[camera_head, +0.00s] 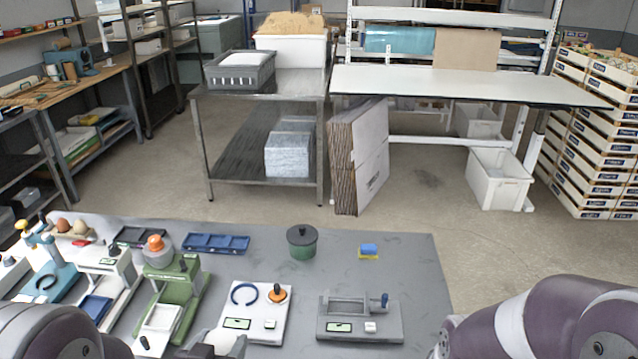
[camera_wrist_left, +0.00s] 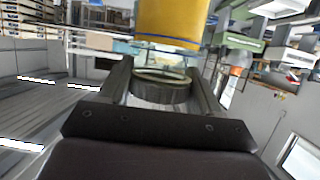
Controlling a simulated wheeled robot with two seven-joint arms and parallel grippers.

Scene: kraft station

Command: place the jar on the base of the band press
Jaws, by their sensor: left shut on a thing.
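My left gripper (camera_wrist_left: 162,85) is shut on the jar (camera_wrist_left: 160,90), whose round dark grey end with a pale rim shows between the fingers in the left wrist view. A large yellow part fills the top centre there; I cannot tell if it belongs to the jar. In the head view only part of the left gripper shows at the bottom edge, and the jar is not clearly seen. Several small presses stand on the grey table; I cannot tell for sure which is the band press. One white base (camera_head: 245,328) carries a blue open ring and an orange knob. My right gripper is out of view.
A green stand (camera_head: 190,290) with an orange knob and a grey fixture (camera_head: 325,325) flank the white base. Behind are a dark green lidded pot (camera_head: 302,250), a blue tray (camera_head: 215,244) and a blue-and-yellow block (camera_head: 369,250). The table's (camera_head: 410,270) right part is clear.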

